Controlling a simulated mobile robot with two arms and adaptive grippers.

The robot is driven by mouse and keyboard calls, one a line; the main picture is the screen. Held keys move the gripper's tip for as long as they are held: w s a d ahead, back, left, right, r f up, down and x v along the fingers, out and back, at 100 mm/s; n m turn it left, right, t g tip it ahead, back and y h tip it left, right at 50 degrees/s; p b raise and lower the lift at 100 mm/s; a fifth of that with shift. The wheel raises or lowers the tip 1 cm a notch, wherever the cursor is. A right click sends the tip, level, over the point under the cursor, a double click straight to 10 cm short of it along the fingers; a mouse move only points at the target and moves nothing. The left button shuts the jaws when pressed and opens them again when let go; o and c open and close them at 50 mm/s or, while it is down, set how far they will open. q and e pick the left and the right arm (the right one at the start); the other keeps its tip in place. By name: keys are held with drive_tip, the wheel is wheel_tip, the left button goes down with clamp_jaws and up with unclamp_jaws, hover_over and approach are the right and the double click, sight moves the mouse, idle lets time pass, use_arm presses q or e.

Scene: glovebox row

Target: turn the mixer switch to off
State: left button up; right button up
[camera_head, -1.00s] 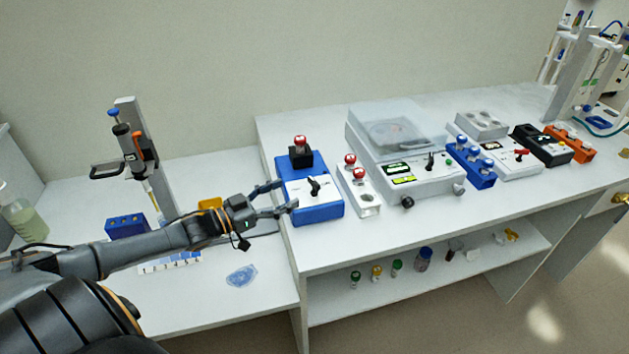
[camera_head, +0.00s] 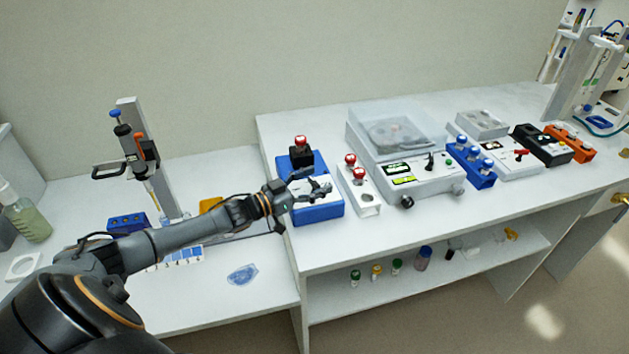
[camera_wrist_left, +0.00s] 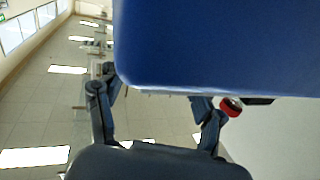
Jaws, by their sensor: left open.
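The mixer is a blue box (camera_head: 318,213) with a white top panel near the left end of the raised bench. A red-capped vial (camera_head: 301,143) stands in a black holder at its back. My left gripper (camera_head: 322,182) is open over the panel, its fingers pointing right. The gripper and its fingers cover the black switch, so its setting cannot be told. In the left wrist view the mixer's blue side (camera_wrist_left: 220,45) fills the top, with the open fingers (camera_wrist_left: 158,108) at its lower edge. Contact with the switch cannot be told. My right gripper is not in view.
A white rack (camera_head: 369,203) with red-capped vials stands close to the mixer's right. A balance-like device (camera_head: 428,180) and a blue rack (camera_head: 483,178) stand further right. A pipette stand (camera_head: 130,110) and a blue box (camera_head: 127,223) are on the lower left table.

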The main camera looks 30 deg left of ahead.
use_arm(q)
drive_tip(key=c, duration=1.2)
drive_tip(key=shift+r+n+y+p, duration=0.2)
drive_tip(key=shift+n+y+p, duration=0.2)
drive_tip(key=shift+y+p, duration=0.3)
drive_tip(key=n+t+y+p, duration=0.1)
drive_tip(key=n+y+p, duration=0.1)
drive_tip(key=y+p, duration=0.1)
drive_tip(key=shift+d+r+n+y+p, duration=0.1)
drive_tip(key=shift+n+y+p, duration=0.3)
drive_tip(key=shift+p, duration=0.25)
drive_tip(key=n+y+p, duration=0.1)
drive_tip(key=n+y, duration=0.1)
drive_tip(key=y, duration=0.1)
drive_tip(key=shift+p, duration=0.4)
drive_tip(key=shift+f+n+y+p, duration=0.25)
drive_tip(key=shift+n+y+p, duration=0.2)
drive_tip(key=shift+n+y, duration=0.85)
drive_tip(key=shift+o, duration=0.2)
drive_tip(key=shift+m+y, duration=0.3)
drive_tip(key=shift+y, duration=0.3)
drive_tip(key=o, duration=1.2)
drive_tip(key=shift+c, duration=0.2)
drive_tip(key=shift+s, duration=0.1)
